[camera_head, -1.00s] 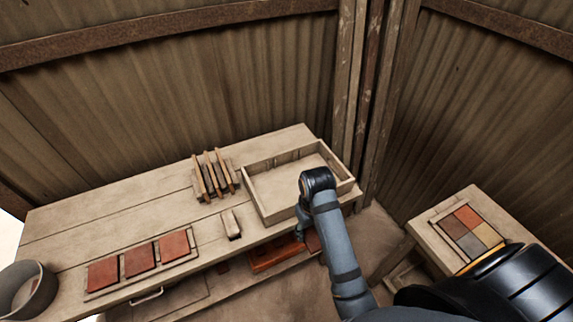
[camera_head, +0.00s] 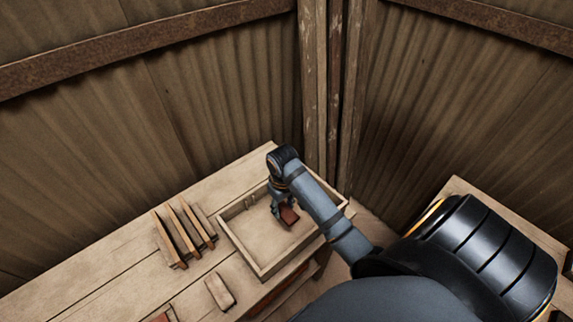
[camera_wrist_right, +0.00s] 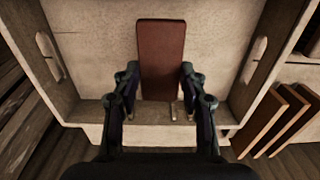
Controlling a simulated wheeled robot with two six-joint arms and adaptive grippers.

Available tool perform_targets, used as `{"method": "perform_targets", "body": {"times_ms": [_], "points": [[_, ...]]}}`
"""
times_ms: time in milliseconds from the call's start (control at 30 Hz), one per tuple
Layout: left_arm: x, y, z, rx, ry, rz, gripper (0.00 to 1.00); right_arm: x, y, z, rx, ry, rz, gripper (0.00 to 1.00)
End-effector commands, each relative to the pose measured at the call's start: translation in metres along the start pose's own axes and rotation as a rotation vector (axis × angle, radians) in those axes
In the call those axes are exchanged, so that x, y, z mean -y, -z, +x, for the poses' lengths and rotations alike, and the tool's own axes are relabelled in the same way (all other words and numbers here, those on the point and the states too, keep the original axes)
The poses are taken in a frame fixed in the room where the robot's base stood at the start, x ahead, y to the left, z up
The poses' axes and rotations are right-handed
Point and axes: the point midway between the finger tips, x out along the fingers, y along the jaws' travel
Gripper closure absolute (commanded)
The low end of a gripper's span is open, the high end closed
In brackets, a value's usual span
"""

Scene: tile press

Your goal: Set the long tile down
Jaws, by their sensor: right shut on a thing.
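The long tile (camera_head: 289,215) is a reddish-brown slab. My right gripper (camera_head: 279,213) is shut on it, inside the outline of the open wooden tray (camera_head: 239,249). In the right wrist view the tile (camera_wrist_right: 161,60) lies between the two fingers (camera_wrist_right: 160,82) and points away from the palm. The pale tray floor shows behind it, with the slotted tray walls (camera_wrist_right: 60,12) on both sides. I cannot tell whether the tile touches the tray floor. My left gripper is not in view.
A rack of upright thin boards (camera_head: 184,236) stands left of the tray. A small wooden block (camera_head: 219,291) lies on the bench in front. The tray floor around the tile looks bare. Corrugated walls (camera_head: 150,110) meet in a corner behind.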

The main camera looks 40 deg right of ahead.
Motion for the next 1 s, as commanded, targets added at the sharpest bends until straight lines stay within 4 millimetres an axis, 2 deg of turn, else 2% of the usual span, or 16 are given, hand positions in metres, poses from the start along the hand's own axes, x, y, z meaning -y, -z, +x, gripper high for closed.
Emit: {"method": "perform_targets", "body": {"times_ms": [33, 100, 200, 267, 467, 567, 733, 1000], "points": [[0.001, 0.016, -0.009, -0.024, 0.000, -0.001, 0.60, -0.011, 0.005, 0.004, 0.006, -0.002, 0.003, 1.00], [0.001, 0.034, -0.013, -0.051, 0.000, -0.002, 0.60, -0.021, 0.012, 0.021, 0.006, 0.000, 0.003, 1.00], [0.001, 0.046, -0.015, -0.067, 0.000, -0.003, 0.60, -0.033, 0.020, 0.039, 0.002, 0.000, 0.002, 1.00], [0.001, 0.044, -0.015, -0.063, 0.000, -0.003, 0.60, -0.037, 0.024, 0.048, 0.002, 0.001, 0.001, 1.00], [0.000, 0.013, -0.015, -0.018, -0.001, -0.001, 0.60, -0.041, 0.027, 0.056, 0.000, 0.001, 0.000, 1.00], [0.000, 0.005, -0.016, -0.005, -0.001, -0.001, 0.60, -0.044, 0.028, 0.068, 0.003, 0.002, 0.000, 1.00], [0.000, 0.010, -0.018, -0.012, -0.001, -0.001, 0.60, -0.043, 0.028, 0.089, 0.001, 0.002, 0.000, 1.00], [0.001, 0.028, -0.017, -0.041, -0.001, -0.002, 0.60, -0.043, 0.028, 0.091, 0.000, 0.001, -0.001, 1.00]]}}
